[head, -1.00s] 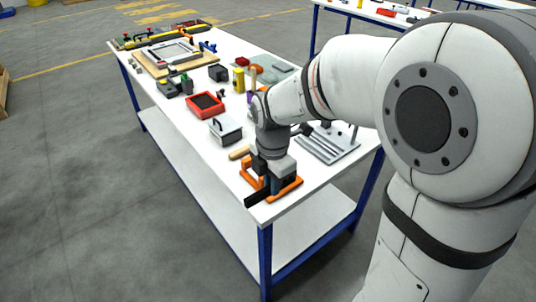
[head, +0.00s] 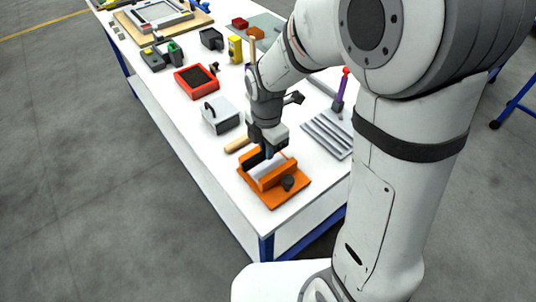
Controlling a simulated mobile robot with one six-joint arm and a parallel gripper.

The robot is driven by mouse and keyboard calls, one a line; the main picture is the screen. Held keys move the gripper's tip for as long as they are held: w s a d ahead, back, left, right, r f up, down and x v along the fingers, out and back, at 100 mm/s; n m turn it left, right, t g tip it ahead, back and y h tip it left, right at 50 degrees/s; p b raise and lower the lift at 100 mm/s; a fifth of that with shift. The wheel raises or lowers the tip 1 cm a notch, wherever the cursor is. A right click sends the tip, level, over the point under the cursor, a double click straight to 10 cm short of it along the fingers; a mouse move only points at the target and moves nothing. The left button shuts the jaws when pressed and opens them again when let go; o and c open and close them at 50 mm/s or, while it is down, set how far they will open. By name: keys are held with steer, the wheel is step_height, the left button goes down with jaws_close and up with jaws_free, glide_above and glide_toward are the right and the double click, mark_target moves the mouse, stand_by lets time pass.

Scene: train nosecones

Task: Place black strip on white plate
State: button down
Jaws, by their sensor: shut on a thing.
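My gripper (head: 267,153) points down over the left part of an orange fixture near the table's front corner. It is shut on the black strip (head: 254,158), of which only a dark piece shows beside the fingers. The rest of the strip is hidden by the gripper and the fixture. A pale sheet, which looks like the white plate (head: 265,167), stands tilted in the orange fixture (head: 289,197), behind its front bar. I cannot tell whether the strip touches the plate.
A dark knob (head: 288,183) sits on the fixture. A wooden handle (head: 238,144), a grey box (head: 221,115), a red tray (head: 196,80) and a grooved grey block (head: 328,136) stand nearby on the white table (head: 190,128). Bare tabletop lies left of the fixture.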

steer(key=shift+d+f, duration=0.15)
steer(key=shift+f, duration=1.8)
steer(key=shift+f, duration=0.15)
steer(key=c, duration=1.4)
jaws_free()
